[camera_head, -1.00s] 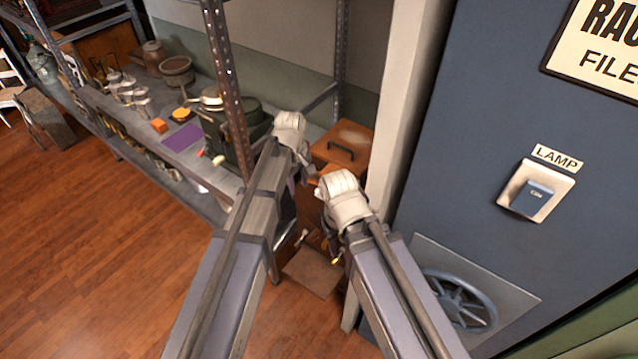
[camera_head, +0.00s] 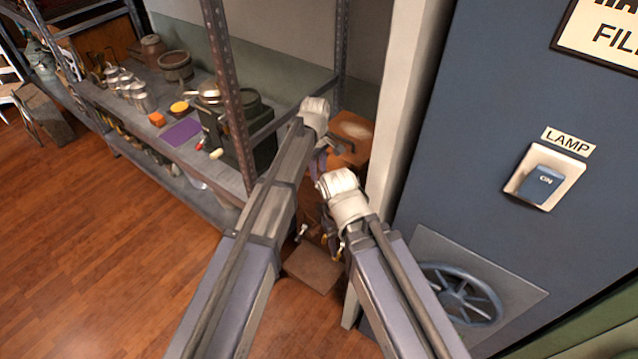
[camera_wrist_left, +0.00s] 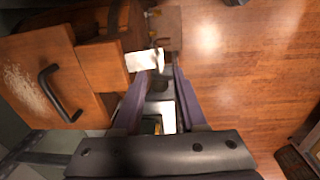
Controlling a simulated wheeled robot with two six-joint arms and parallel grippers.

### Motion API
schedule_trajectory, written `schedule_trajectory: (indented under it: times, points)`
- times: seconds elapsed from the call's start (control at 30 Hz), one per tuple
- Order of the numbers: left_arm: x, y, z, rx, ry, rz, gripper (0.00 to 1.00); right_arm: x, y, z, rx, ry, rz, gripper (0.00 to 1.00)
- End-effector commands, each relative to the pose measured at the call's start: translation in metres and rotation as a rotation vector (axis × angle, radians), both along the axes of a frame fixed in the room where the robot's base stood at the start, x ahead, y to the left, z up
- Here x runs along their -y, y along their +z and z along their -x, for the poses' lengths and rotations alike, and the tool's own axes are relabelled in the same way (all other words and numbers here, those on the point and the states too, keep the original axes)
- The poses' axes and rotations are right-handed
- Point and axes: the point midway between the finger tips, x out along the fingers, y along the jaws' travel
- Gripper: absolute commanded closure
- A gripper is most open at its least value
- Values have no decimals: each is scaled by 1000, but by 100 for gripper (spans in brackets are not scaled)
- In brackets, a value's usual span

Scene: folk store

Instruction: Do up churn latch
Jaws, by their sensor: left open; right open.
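A brown wooden box (camera_head: 352,130) with a dark handle on its lid stands low beside the wall edge; I take it for the churn. In the left wrist view its lid (camera_wrist_left: 52,78) looks shut, and a small pale plate (camera_wrist_left: 147,60) juts from its side; I cannot tell if that is the latch. My left gripper (camera_wrist_left: 161,76) is open, its fingertips close to the plate; contact is unclear. In the head view my left gripper (camera_head: 320,165) is at the box's front. My right gripper (camera_head: 335,243) is open, lower, its fingers partly hidden by its wrist.
A metal shelf upright (camera_head: 228,95) stands left of my left arm. The shelf holds pots and a dark green machine (camera_head: 262,135). A blue panel with a lamp switch (camera_head: 544,184) is on the right. A brown board (camera_head: 315,267) lies low under the grippers. The wooden floor at left is clear.

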Motion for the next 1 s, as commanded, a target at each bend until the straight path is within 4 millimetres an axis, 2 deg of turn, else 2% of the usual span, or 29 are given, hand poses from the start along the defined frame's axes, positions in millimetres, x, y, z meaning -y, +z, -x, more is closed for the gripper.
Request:
schedule_trajectory:
  times: [0.03,0.3,0.67,1.0]
  points:
    - [0,-14,-1,0,0,0,59,0,-14,0,0,1,0,50]
    - [2,-43,-2,0,0,0,59,0,-42,0,0,9,2,50]
    - [2,-45,-2,0,-1,0,59,0,-45,0,-1,11,2,50]
    - [2,-45,-2,0,-1,0,95,0,-45,0,0,10,2,50]
